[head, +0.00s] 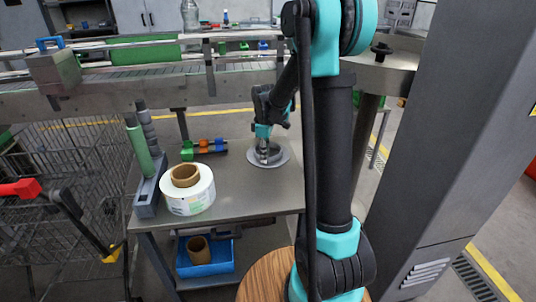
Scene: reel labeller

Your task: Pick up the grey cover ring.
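The grey cover ring (254,160) lies flat near the back right of the grey metal table (245,193), in the head view. It looks like a flat round ring with an open middle. My gripper (266,157) points down over it, with its fingertips at the middle of the ring. The fingers hide part of the ring. They are too small in this view to tell whether they are open or shut, or whether they touch the ring.
A white label roll (187,205) stands left on the table, beside a holder with a green roll (139,149). A blue bin (205,262) sits below. A conveyor (190,88) runs behind; a grey column (455,130) stands right.

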